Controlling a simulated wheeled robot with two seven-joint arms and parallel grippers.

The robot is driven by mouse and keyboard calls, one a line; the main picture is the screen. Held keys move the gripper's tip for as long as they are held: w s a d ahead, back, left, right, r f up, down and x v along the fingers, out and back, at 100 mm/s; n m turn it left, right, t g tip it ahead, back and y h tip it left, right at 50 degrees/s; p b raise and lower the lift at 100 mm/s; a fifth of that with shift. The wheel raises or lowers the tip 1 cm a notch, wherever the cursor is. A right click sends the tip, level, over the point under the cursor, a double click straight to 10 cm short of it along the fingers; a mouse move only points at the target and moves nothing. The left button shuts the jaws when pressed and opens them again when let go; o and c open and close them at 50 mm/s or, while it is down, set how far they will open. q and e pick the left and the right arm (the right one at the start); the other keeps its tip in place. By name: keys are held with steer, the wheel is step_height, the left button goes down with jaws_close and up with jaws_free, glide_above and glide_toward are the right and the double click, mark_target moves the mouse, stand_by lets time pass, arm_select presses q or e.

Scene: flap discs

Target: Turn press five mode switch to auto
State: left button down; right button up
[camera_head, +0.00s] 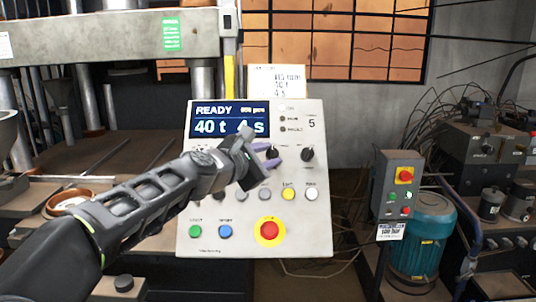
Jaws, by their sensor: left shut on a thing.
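The control panel of press five (318,225) is a pale box marked "5", with a blue display (229,119) reading "READY", "40 t" and "4 s". Two black rotary knobs sit below the display. My left gripper (270,156) reaches in from the left, its purple fingers shut around the left knob (272,152). The right knob (307,154) is free, just right of the fingers. The knob labels are too small or covered to read, so I cannot tell the switch's position. My arm hides part of the panel's left side. My right gripper is not in view.
A red emergency button (269,230) on yellow, a green button (195,231) and a blue button (225,231) sit low on the panel. Yellow (288,193) and white (311,194) buttons lie below the knobs. A grey switch box (398,186) stands to the right.

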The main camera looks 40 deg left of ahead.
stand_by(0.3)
arm_select(q)
steer(key=c, duration=1.1)
jaws_free()
steer(key=shift+o, duration=0.2)
steer(key=shift+s, duration=0.1)
steer(key=v, duration=0.7)
steer(key=shift+s, duration=0.35)
